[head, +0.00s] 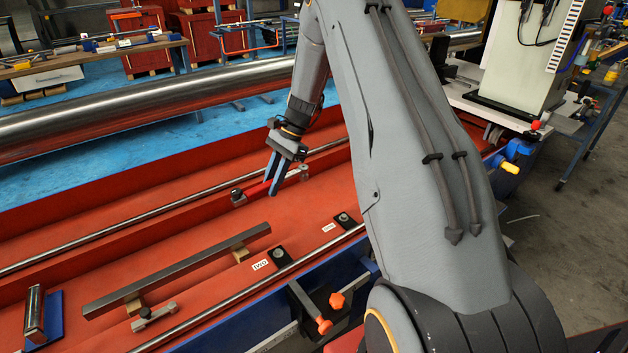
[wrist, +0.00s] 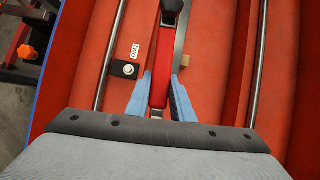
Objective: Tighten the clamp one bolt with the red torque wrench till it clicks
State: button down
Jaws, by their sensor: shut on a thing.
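My gripper (head: 275,188) is shut on the red torque wrench (head: 257,190) and holds it above the red bed. In the wrist view the wrench's red body (wrist: 161,72) lies between the blue fingers (wrist: 160,95), its black end pointing up the picture. In the head view its metal head (head: 303,172) sticks out to the right of the fingers. The black clamp one (head: 343,219), with its bolt on top and label (head: 328,227) beside it, is to the right and nearer. The wrench head is apart from that bolt.
Clamp two (head: 280,258) stands further left; it appears also in the wrist view (wrist: 125,69). A long grey bar (head: 180,270) rests on wooden blocks beside it. Metal rods run along the bed. Orange knobs (head: 325,326) stick out at the front edge.

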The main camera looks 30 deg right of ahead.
jog(key=w+d+f+m+t+h, duration=0.1)
jog(key=w+d+f+m+t, duration=0.15)
jog(key=d+m, duration=0.5)
jog(key=w+d+f+m+t+h, duration=0.1)
jog(key=d+f+m+t, duration=0.3)
jog(key=d+m, duration=0.3)
jog(key=shift+n, duration=0.75)
jog(key=shift+s+d+f+b, duration=0.1)
jog(key=shift+d+f+b, duration=0.05)
jog(key=shift+f+b, duration=0.65)
jog(key=shift+s+d+f+b, duration=0.15)
jog(key=shift+f+b, duration=0.4)
jog(key=shift+f, duration=0.45)
jog(key=shift+w+d+f+b, duration=0.1)
jog(key=shift+d+f+b, duration=0.05)
jog(key=shift+f+b, duration=0.65)
jog(key=shift+a+f+b, duration=0.1)
jog(key=shift+f+b, duration=0.65)
jog(key=shift+f, duration=0.65)
jog(key=w+d+m+h+b, duration=0.2)
jog(key=d+m+h+b, duration=0.2)
jog(key=d+m, duration=0.4)
jog(key=shift+d+m+t+h+b, duration=0.4)
jog(key=shift+m+b, duration=0.1)
jog(key=shift+m, duration=0.1)
jog(key=shift+a, duration=0.1)
